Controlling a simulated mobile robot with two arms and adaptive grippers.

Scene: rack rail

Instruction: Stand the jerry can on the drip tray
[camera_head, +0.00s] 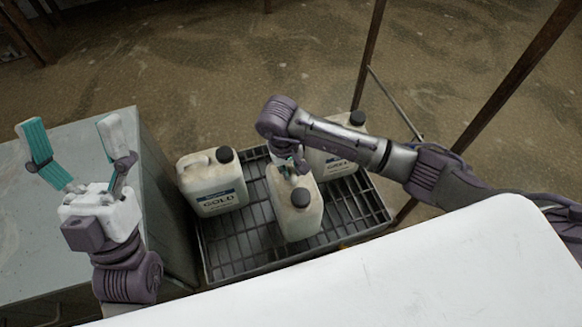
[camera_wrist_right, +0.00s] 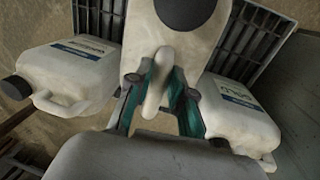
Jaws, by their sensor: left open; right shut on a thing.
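A whitish jerry can (camera_head: 296,215) with a black cap is upright over the middle of the black grated drip tray (camera_head: 238,262). My right gripper (camera_head: 290,160) is shut on its handle; the right wrist view shows the teal fingers (camera_wrist_right: 161,85) on both sides of the handle of this can (camera_wrist_right: 178,40). I cannot tell whether its base touches the grate. My left gripper (camera_head: 70,120) is open and empty, over the grey cabinet at the left.
Two other jerry cans stand on the tray, one at its left (camera_head: 212,190) and one at its back right (camera_head: 330,160), partly hidden by my right arm. A grey cabinet (camera_head: 60,220) borders the tray's left. Bare grate shows at front left and right. Thin rack posts (camera_head: 370,50) rise behind.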

